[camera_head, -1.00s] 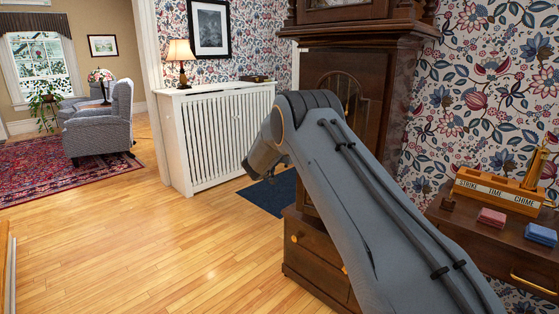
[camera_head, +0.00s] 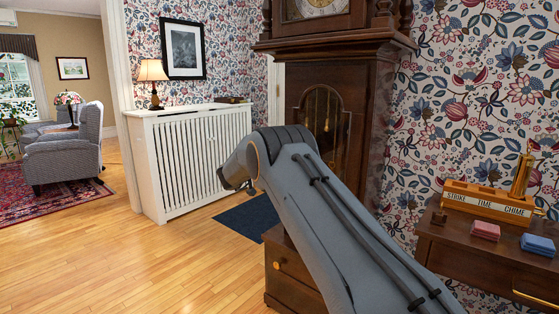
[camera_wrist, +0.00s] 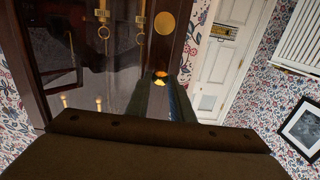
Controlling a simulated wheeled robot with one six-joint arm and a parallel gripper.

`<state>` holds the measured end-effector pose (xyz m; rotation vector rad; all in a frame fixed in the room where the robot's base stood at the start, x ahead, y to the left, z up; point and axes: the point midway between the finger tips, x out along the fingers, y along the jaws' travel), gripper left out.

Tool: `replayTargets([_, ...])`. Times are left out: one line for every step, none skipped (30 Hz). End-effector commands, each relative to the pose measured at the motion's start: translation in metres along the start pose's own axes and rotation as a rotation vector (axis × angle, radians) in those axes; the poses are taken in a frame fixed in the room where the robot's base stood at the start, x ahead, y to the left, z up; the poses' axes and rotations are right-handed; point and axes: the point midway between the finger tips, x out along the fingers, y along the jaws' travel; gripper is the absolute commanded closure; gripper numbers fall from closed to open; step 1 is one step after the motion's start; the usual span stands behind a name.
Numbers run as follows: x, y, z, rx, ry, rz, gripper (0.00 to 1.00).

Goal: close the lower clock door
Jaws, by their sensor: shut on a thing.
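The tall dark wood clock (camera_head: 372,105) stands at the centre right in the head view. Its lower door has arched glass (camera_head: 325,110); my arm hides its lower part, and I cannot tell how far it stands open. In the wrist view, brass weights and chains (camera_wrist: 102,32) and a round brass disc (camera_wrist: 165,23) show by the dark wood. My gripper (camera_wrist: 160,84) is shut on a small brass knob (camera_wrist: 160,77) at its fingertips, beside a dark wood upright. The head view does not show the fingers.
A white radiator cover (camera_head: 190,155) with a lamp (camera_head: 153,80) stands left of the clock. A blue mat (camera_head: 248,215) lies before it. A side table (camera_head: 450,240) with a wooden sign block (camera_head: 487,200) stands at the right. The wooden floor at left is open.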

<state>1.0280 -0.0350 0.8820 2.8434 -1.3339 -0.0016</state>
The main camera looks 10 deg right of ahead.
Motion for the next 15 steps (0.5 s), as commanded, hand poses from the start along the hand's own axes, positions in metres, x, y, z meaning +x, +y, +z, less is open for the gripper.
replayTargets([0.0,0.0004,-0.0018,0.002,0.002,0.002,1.0])
replayTargets([-0.0002,0.0003,-0.0018,0.002,0.002,0.002,1.0])
replayTargets([-0.0004,0.0001,-0.0018,0.002,0.002,0.002,0.78])
replayTargets([-0.0004,0.0001,-0.0017,0.002,0.002,0.002,0.73])
replayTargets([-0.0005,0.0,-0.0016,0.002,0.002,0.001,0.68])
replayTargets([-0.0005,0.0,-0.0014,0.002,0.002,0.001,0.62])
replayTargets([-0.0005,0.0,-0.0012,0.002,0.002,0.001,0.62])
replayTargets([-0.0004,0.0001,-0.0011,0.001,0.002,0.001,0.62])
replayTargets([-0.0002,0.0002,-0.0009,0.001,0.001,0.001,0.62])
replayTargets([0.0,0.0004,-0.0009,0.001,0.001,0.001,0.62])
replayTargets([0.0002,0.0006,-0.0008,0.001,0.001,0.002,0.62])
replayTargets([0.0005,0.0008,-0.0006,0.001,0.001,0.002,0.62])
replayTargets([0.0007,0.001,-0.0006,0.001,0.001,0.002,0.62])
replayTargets([0.0007,0.0011,-0.0005,0.001,0.001,0.002,0.62])
replayTargets([0.0,0.0012,-0.0006,0.001,0.001,0.002,0.62])
